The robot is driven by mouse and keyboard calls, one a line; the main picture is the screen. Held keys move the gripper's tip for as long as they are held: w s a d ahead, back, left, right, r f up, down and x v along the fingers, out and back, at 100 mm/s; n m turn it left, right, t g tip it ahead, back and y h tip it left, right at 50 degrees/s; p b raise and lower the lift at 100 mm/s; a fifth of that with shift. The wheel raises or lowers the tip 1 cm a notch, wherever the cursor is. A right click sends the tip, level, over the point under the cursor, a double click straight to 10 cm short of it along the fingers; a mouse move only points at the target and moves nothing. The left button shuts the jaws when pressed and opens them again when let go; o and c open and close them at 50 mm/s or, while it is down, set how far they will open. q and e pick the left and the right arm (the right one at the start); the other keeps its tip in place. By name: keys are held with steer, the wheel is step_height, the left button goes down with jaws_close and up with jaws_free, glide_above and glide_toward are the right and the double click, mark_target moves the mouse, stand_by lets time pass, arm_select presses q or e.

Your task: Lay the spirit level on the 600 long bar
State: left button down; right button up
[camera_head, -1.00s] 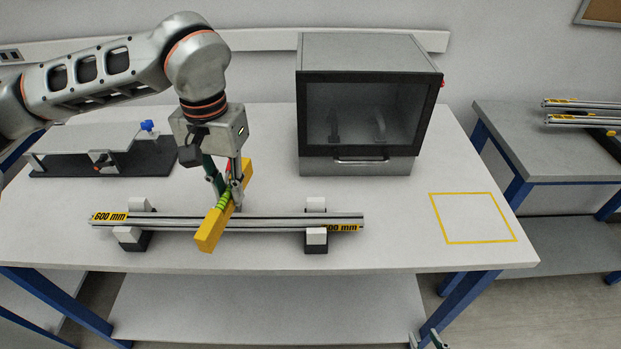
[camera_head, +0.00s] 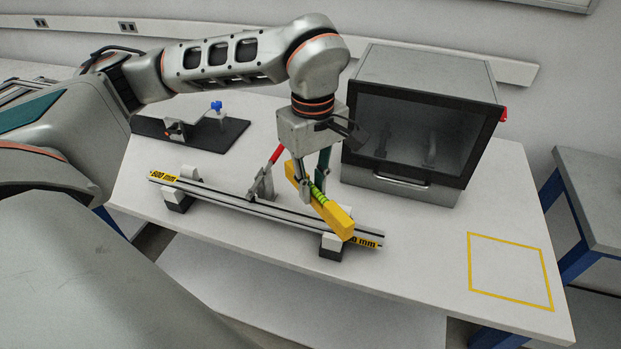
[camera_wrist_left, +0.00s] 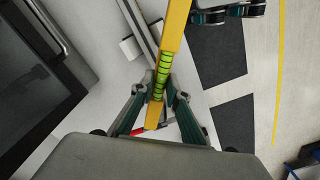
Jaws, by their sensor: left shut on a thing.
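The spirit level (camera_head: 339,220) is a yellow bar with a green vial section. My left gripper (camera_head: 314,190) is shut on it near its middle. It also shows in the left wrist view (camera_wrist_left: 176,34), between the fingertips (camera_wrist_left: 162,92). The 600 long bar (camera_head: 225,197) is a grey rail with yellow "600 mm" labels, resting on two blocks. The level is over its right part, slanted across it, and hides some of it. Whether they touch is unclear. A gripper part, likely my right gripper (camera_wrist_left: 228,13), shows at the wrist view's top edge.
A grey clamp with a red handle (camera_head: 276,154) stands by the bar's middle. A grey cabinet with a dark front (camera_head: 415,140) is behind to the right. A black plate with a fixture (camera_head: 222,138) is behind to the left. A yellow taped square (camera_head: 511,300) is empty.

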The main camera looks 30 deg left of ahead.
mark_target(309, 217)
arm_select(q)
steer(key=n, duration=0.7)
steer(key=shift+a, duration=0.1)
steer(key=n, duration=0.6)
steer(key=shift+w+r+n, duration=0.1)
steer(key=shift+n, duration=0.2)
steer(key=n, duration=0.6)
steer(key=shift+a+n+p, duration=0.1)
steer(key=shift+n+p, duration=0.2)
steer(key=shift+p, duration=0.05)
steer(key=n, duration=0.6)
steer(key=shift+w+a+n, duration=0.1)
steer(key=shift+n, duration=0.2)
steer(key=n, duration=0.4)
steer(key=shift+r, duration=0.1)
steer(key=n, duration=0.4)
steer(key=shift+a+n+p, duration=0.1)
steer(key=shift+n+p, duration=0.2)
steer(key=n, duration=0.8)
steer(key=shift+a, duration=0.1)
steer(key=shift+f, duration=1.3)
steer(key=shift+f+b, duration=0.45)
steer(key=shift+f, duration=0.4)
steer(key=shift+f+b, duration=0.3)
steer(key=shift+f, duration=0.4)
arm_select(e)
steer(key=shift+a+r, duration=0.15)
steer(key=shift+a, duration=0.2)
